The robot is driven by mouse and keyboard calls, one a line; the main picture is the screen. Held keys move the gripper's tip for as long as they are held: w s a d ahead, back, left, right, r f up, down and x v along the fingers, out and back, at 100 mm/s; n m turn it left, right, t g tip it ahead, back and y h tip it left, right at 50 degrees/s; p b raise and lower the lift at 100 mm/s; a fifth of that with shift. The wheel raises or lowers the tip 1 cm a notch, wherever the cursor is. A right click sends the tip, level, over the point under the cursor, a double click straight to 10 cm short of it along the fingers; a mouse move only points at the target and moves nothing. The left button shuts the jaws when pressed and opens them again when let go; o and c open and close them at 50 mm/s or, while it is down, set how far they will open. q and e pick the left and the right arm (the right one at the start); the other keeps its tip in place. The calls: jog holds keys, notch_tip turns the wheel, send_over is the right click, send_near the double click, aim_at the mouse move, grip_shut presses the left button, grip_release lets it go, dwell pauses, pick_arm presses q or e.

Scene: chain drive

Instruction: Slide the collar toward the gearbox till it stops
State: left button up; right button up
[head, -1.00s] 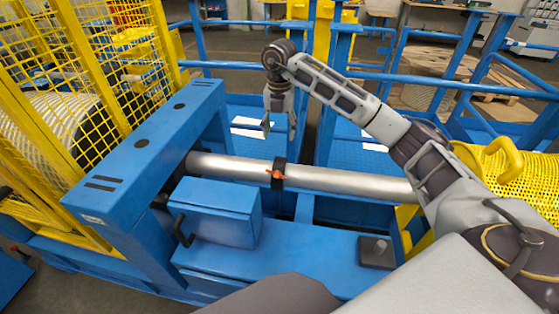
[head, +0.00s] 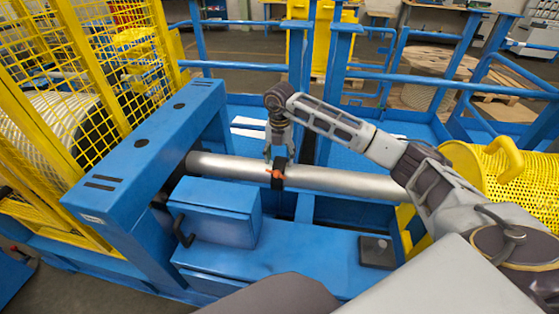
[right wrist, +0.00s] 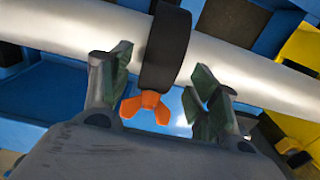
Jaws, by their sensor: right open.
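The collar (head: 280,182) is a black ring around a silver shaft (head: 345,181), with an orange wing screw (head: 277,174) on its side. My right gripper (head: 280,154) is at the collar, pointing down from above the shaft. In the right wrist view the collar (right wrist: 167,45) and its orange wing screw (right wrist: 146,107) lie between the two spread fingers of my right gripper (right wrist: 162,88). The fingers are open, with a gap on each side of the collar. I cannot tell which housing is the gearbox. My left gripper is not in view.
The shaft runs from a blue frame (head: 150,140) at the left toward a perforated yellow guard (head: 500,180) at the right. A blue box with a handle (head: 215,210) stands in front of the shaft. Blue rails (head: 440,78) stand behind. The shaft looks bare on both sides of the collar.

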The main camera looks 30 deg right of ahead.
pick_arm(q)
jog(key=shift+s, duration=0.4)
pick_arm(e)
jog(key=shift+f, duration=0.85)
jog(key=shift+c, duration=0.3)
